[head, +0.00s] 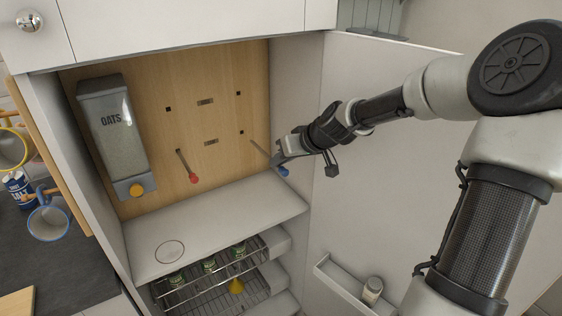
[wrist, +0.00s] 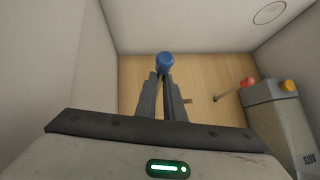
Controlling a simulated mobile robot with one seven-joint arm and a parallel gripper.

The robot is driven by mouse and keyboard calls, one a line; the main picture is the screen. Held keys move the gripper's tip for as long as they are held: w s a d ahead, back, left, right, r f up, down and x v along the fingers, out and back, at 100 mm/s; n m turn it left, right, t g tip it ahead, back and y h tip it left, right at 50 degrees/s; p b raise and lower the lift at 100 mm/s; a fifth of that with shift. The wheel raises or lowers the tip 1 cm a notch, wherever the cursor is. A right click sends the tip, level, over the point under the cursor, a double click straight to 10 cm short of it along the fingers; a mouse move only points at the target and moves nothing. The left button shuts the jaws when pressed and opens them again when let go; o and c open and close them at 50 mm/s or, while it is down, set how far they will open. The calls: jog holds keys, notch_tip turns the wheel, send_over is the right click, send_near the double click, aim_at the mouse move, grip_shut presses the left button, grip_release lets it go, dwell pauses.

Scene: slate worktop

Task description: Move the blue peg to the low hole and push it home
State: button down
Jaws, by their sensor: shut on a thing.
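The blue peg has a blue knob (head: 284,172) and a thin grey shaft that points up and left toward the wooden back panel (head: 190,130). My gripper (head: 277,160) is shut on the blue peg near its knob. In the wrist view the blue knob (wrist: 165,62) shows at the fingertips (wrist: 160,76), and the shaft is hidden. The low hole at right (head: 242,132) is a small dark square.
A red peg (head: 193,179) sits in the panel's lower left. An oats dispenser (head: 118,130) hangs at far left. Two other dark holes and two brown slots show. A shelf (head: 215,225) lies below, with a wire rack underneath. The cabinet side wall (head: 292,120) is close to my gripper.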

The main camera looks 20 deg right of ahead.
aim_at(258, 146)
jog(key=shift+w+a, duration=0.25)
jog(key=shift+w, duration=0.55)
jog(key=shift+w+a, duration=0.25)
jog(key=shift+w, duration=0.6)
jog(key=shift+w+a, duration=0.25)
jog(key=shift+w, duration=0.55)
jog(key=shift+b, duration=0.75)
jog(key=shift+w, duration=0.1)
jog(key=shift+w+a, duration=0.1)
jog(key=shift+w, duration=0.25)
jog(key=shift+w+a, duration=0.25)
jog(key=shift+w, duration=0.5)
jog(key=shift+w+a, duration=0.2)
jog(key=shift+w, duration=0.55)
jog(key=shift+w+a+p, duration=0.1)
jog(key=shift+w+p, duration=0.2)
jog(key=shift+p, duration=0.05)
jog(key=shift+w+a, duration=0.1)
jog(key=shift+w, duration=0.35)
